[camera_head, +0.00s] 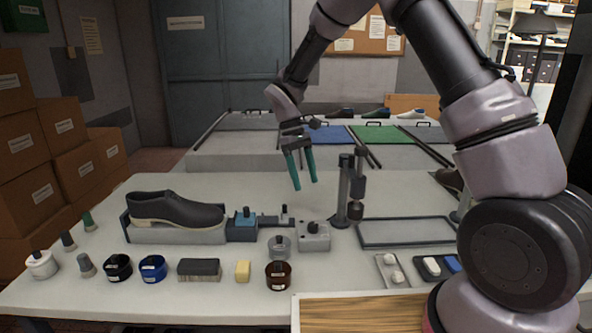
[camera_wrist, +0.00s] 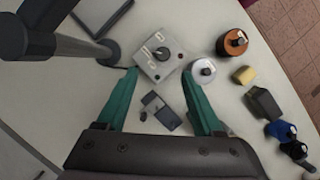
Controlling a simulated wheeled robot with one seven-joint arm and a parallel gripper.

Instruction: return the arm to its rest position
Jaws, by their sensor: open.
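My gripper (camera_head: 305,184) hangs in the air over the middle of the white table, its two green fingers spread apart with nothing between them. My arm comes from the right and bends high over the table. In the wrist view my gripper (camera_wrist: 160,100) points down over the table, open and empty. Below it are a grey box with a black knob (camera_wrist: 160,54) and a small dark block (camera_wrist: 160,112). In the head view the knob box (camera_head: 313,237) stands on the table, lower than my fingertips and apart from them.
A dark post (camera_head: 342,195) stands just right of my gripper. A black shoe (camera_head: 176,208) rests on a stand at left. Jars, a brush (camera_head: 199,269) and a yellow block (camera_head: 243,270) line the front. A flat grey tray (camera_head: 405,232) lies at right. Cardboard boxes (camera_head: 32,160) are stacked at far left.

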